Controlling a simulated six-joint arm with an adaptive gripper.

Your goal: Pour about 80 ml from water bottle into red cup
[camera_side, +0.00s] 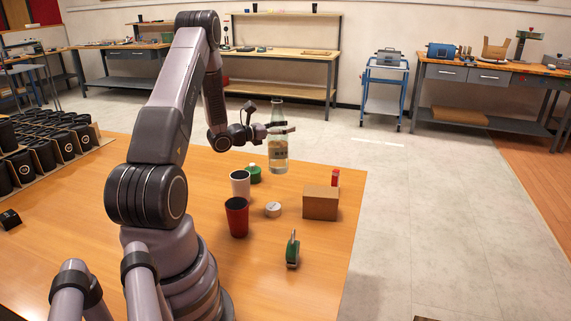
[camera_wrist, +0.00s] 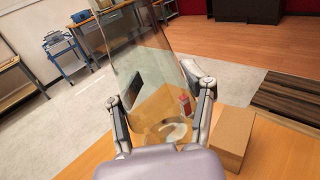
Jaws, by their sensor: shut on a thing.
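In the wrist view the transparent bottle (camera_wrist: 150,75) fills the space between the two fingers (camera_wrist: 160,110). The red cup (camera_side: 237,218) stands upright on the table, nearer the side camera and to the left of the bottle. Its inside looks dark, and I cannot tell whether it holds anything. The red cup does not show in the wrist view.
A white cup (camera_side: 240,183) stands just behind the red cup. Near them are a green-topped item (camera_side: 254,174), a white round item (camera_side: 273,209), a cardboard box (camera_side: 320,203), a red item (camera_side: 335,177) and a green tool (camera_side: 292,250). Several black mugs (camera_side: 45,155) stand at left.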

